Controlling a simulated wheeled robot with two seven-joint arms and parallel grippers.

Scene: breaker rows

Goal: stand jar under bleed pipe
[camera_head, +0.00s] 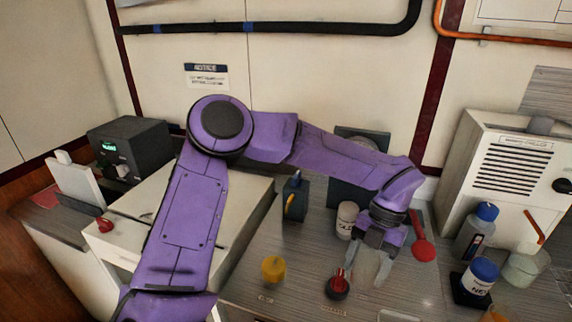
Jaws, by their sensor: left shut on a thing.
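My left gripper (368,262) points down over the grey bench, right of the middle. It is shut on a pale, see-through thing, which looks like a glass jar (366,257); the fingers and wrist hide much of it. A short orange pipe (535,227) comes off the white chiller box (508,160) at the right and slants down. A clear glass vessel (525,266) with pale contents stands below this pipe. I cannot tell whether this pipe is the bleed pipe. My right gripper is not in view.
A red-topped dark knob (337,286) stands close left of the gripper, a yellow one (272,270) farther left. A white tub (347,218) and red paddle (422,240) are behind. Blue-capped bottles (475,230) (480,278) crowd the right. A white box (255,215) stands left.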

